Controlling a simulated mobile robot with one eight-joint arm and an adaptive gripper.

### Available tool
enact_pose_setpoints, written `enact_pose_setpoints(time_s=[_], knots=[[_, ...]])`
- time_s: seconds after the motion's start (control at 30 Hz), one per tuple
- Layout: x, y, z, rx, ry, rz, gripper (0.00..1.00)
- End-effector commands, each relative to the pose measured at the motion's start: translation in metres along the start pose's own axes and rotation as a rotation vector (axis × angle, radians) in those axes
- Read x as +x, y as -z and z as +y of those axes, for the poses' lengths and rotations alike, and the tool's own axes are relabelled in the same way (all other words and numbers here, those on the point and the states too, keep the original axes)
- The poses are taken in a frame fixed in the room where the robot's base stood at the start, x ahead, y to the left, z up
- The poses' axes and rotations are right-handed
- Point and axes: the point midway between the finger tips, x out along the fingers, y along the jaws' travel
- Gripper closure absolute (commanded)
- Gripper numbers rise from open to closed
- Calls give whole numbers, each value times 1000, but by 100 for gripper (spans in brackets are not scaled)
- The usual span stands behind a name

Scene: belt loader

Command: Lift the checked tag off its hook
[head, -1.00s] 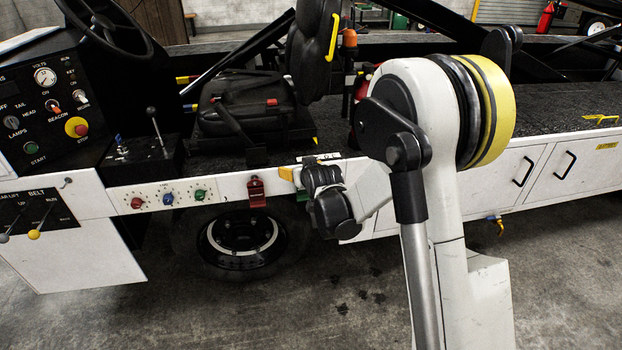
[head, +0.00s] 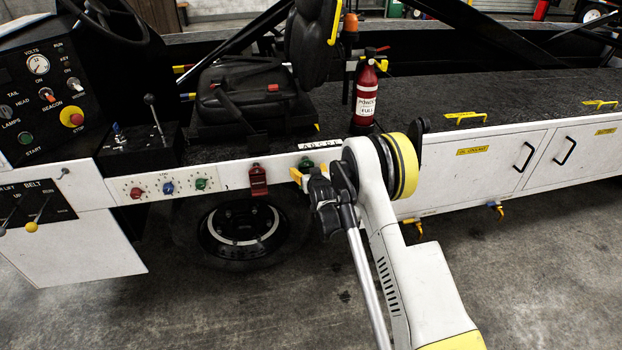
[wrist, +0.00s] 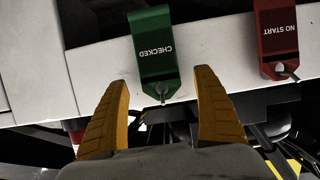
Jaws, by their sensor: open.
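The checked tag (wrist: 155,48) is a green strip with white lettering, upside down in the wrist view. It hangs on a small metal hook (wrist: 162,90) that shows at its holed end, against a white panel. In the head view the green tag (head: 306,163) is partly hidden behind my gripper (head: 297,175). In the wrist view my gripper (wrist: 162,77) is open and empty. Its two orange fingers lie to the left and right of the tag's holed end, with gaps on both sides. I cannot tell how far the fingertips are from the panel.
A red NO START tag (wrist: 277,35) hangs beside the green one and also shows in the head view (head: 259,180). A fire extinguisher (head: 366,95) stands above on the deck. The floor in front is open.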

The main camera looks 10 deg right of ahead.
Motion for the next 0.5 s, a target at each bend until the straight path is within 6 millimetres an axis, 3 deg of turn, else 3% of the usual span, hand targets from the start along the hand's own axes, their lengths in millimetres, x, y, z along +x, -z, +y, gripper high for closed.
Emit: enact_pose_setpoints(time_s=[0.2,0.5], knots=[[26,-1,0,0,0,0,21],[30,1,0,0,0,0,21]])
